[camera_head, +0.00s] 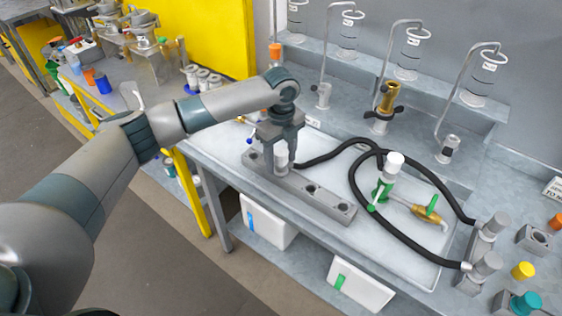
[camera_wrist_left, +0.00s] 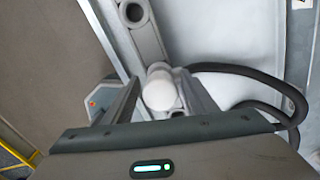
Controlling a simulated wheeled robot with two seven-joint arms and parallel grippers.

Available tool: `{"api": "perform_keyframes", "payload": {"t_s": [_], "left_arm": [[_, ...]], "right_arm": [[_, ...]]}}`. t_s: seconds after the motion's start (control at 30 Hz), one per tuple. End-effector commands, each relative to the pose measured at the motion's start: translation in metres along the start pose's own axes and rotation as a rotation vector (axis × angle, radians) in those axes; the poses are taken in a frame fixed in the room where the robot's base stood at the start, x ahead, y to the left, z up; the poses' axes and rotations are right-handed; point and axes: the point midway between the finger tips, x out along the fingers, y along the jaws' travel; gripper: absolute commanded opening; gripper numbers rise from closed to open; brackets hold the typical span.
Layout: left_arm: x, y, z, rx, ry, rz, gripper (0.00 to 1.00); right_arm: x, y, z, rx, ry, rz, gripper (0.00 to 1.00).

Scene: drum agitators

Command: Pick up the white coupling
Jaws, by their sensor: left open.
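The white coupling (camera_wrist_left: 160,92) shows in the left wrist view as a pale round top between my two fingers. In the head view only a small pale part of it (camera_head: 281,157) shows between the fingers, at the far-left end of a grey block (camera_head: 318,195) with round holes. My left gripper (camera_head: 281,148) points down over that end of the block and is open, with one finger on each side of the coupling. Whether a finger touches it, I cannot tell. My right gripper is in neither view.
A black hose (camera_head: 407,238) runs from near the coupling and loops across the white tray (camera_head: 345,230). A white-capped green valve (camera_head: 394,165) and a brass fitting (camera_head: 425,214) stand right of the block. Bent steel stands (camera_head: 468,85) line the back.

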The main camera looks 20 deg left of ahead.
Motion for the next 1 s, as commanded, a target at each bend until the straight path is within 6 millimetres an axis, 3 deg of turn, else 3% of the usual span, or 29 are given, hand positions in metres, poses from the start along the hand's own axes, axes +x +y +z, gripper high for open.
{"api": "perform_keyframes", "payload": {"t_s": [0.13,0.3,0.37,0.77,1.0], "left_arm": [[0.000,0.000,0.000,0.000,0.000,0.000,0.52],[0.000,0.000,0.000,0.000,0.000,0.000,0.12],[-0.001,0.000,0.000,0.000,0.000,0.000,0.01],[-0.007,-0.001,0.001,-0.001,0.000,-0.002,0.01],[-0.034,-0.002,0.001,0.000,-0.001,-0.005,0.01]], "right_arm": [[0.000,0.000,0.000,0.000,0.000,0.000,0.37],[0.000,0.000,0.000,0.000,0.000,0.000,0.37],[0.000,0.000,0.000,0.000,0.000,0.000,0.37],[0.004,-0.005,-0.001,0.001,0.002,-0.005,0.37],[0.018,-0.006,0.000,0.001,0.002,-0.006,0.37]]}}
